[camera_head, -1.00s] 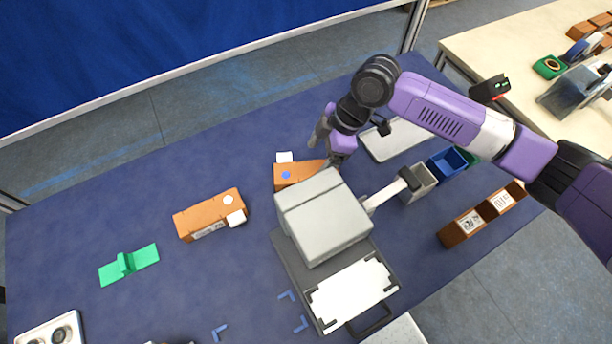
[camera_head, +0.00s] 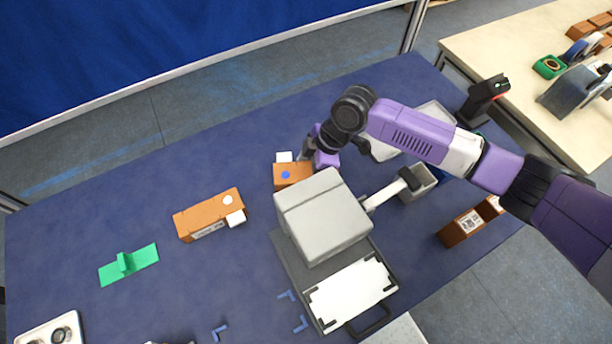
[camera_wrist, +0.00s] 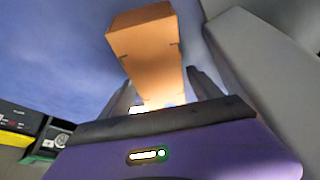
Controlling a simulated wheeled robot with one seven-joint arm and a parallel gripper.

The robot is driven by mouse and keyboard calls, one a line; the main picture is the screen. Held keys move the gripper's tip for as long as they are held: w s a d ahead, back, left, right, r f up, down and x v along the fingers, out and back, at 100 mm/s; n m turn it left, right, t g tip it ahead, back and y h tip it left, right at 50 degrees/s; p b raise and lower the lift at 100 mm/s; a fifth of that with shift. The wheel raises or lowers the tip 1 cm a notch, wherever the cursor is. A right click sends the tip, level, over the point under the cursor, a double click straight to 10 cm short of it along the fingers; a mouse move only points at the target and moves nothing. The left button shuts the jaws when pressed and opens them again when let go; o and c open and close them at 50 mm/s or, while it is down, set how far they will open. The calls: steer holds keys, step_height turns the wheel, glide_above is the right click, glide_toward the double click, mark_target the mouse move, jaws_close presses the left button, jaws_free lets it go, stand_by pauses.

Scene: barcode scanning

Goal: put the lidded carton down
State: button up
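In the wrist view the carton (camera_wrist: 145,50) runs down between my two fingers (camera_wrist: 165,95). The fingers look spread, with a narrow gap beside the carton; contact is not clear. A second orange-brown carton (camera_head: 205,218) with a white dot lies further left.
A grey machine (camera_head: 325,220) with a white plate (camera_head: 350,292) stands just in front of my gripper. Table between the cartons is clear.

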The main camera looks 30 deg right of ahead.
mark_target(306, 171)
steer(key=c, duration=1.2)
steer(key=shift+r, duration=0.1)
steer(key=shift+c, duration=0.2)
steer(key=shift+r, duration=0.1)
step_height(306, 171, up, 20)
steer(key=b, duration=0.2)
steer(key=shift+a, duration=0.15)
